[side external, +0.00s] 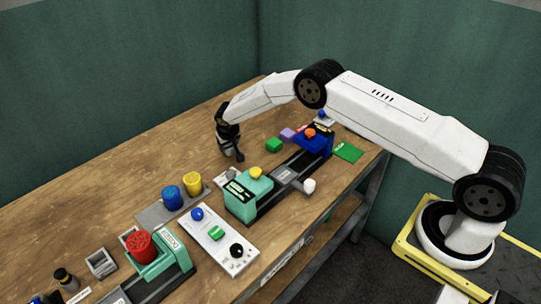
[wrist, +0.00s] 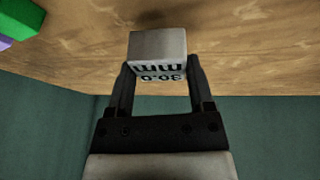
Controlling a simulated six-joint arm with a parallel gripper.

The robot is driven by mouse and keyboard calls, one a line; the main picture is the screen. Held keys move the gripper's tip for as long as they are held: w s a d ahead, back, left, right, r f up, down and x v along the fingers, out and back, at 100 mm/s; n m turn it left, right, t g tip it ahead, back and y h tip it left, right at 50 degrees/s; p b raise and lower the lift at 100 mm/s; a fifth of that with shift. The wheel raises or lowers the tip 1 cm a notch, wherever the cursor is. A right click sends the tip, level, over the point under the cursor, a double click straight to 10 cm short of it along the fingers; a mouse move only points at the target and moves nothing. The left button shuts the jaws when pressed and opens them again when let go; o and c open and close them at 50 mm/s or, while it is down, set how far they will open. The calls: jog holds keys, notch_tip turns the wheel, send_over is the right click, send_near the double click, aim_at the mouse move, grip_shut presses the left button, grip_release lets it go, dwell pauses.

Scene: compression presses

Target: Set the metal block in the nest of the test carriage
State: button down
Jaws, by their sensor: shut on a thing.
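The metal block (wrist: 158,50) is grey, with dark "30.0 mm" lettering, and sits between the fingertips of my gripper (wrist: 160,68) in the wrist view. My gripper is shut on it. In the side view my gripper (side external: 238,156) points down over the wooden table, behind the dark rail (side external: 268,199); the block cannot be made out there. A grey carriage-like part (side external: 289,176) sits on this rail between a teal housing (side external: 246,207) and a blue housing (side external: 313,145). It looks like the test carriage, but its nest is too small to make out. My gripper is apart from it.
A green block (side external: 273,145) and a purple block (side external: 288,134) lie right of my gripper. The table's back left is clear.

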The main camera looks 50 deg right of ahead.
jog(key=shift+s+r, duration=0.5)
jog(key=shift+r, duration=0.15)
jog(key=s+r, duration=0.8)
jog(key=s, duration=0.4)
jog(key=shift+s+a+r, duration=0.15)
jog(key=shift+s+a, duration=0.1)
jog(key=shift+s, duration=0.15)
jog(key=s+d+r+n, duration=0.1)
jog(key=s+d+r, duration=0.15)
jog(key=s, duration=0.35)
jog(key=s+d+r+n, duration=0.1)
jog(key=s+d+r, duration=0.15)
jog(key=s, duration=0.25)
jog(key=s+a+f+y, duration=0.1)
jog(key=s+f+y, duration=0.1)
jog(key=s, duration=0.7)
jog(key=shift+s+a+n+t, duration=0.2)
jog(key=shift+a+n+t, duration=0.1)
jog(key=shift+n, duration=0.1)
